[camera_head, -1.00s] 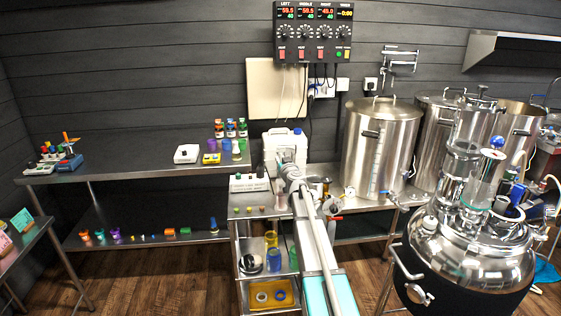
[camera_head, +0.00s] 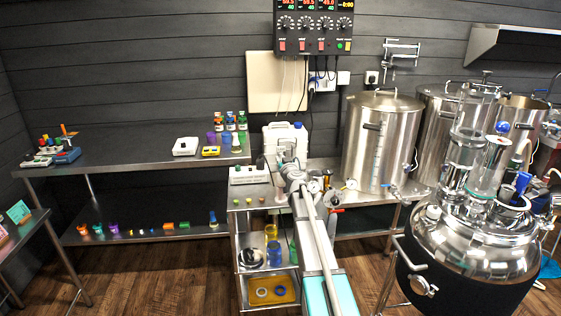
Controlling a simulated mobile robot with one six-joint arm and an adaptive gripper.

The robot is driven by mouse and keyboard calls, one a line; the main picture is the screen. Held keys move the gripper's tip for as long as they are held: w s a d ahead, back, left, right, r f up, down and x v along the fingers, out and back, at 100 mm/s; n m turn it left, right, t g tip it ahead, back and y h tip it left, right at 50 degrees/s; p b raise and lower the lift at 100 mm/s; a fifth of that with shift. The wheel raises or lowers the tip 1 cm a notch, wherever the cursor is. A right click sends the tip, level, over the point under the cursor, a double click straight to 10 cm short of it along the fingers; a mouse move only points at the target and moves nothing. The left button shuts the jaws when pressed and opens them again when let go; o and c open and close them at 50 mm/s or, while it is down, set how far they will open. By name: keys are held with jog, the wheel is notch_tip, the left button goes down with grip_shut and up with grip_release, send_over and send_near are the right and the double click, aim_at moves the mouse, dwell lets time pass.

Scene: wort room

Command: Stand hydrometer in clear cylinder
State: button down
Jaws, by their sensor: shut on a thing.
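My arm reaches up the middle of the head view to the small steel cart. Its far end (camera_head: 287,160) is in front of the white jug. The arm's own links cover the fingers, and I cannot make out what is between them. I cannot pick out the hydrometer for sure. A clear upright tube (camera_head: 490,166) stands by the steel vessel at the right, with a blue ball near its top. I cannot tell whether this is the task's cylinder.
The steel cart (camera_head: 241,216) carries a white box (camera_head: 248,174) on top and coloured cylinders below. The white jug (camera_head: 272,140) stands behind my arm. A large steel kettle (camera_head: 380,140) is right of it, and a domed vessel (camera_head: 470,245) fills the front right. Wooden floor is free at left.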

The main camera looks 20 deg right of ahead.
jog(key=shift+f, duration=0.1)
dwell(0.3)
jog(key=c, duration=0.6)
grip_release()
jog(key=shift+s, duration=0.1)
jog(key=s, duration=0.4)
jog(key=s+a, duration=0.1)
jog(key=s, duration=0.6)
jog(key=shift+s+a, duration=0.2)
jog(key=shift+s, duration=0.2)
dwell(0.8)
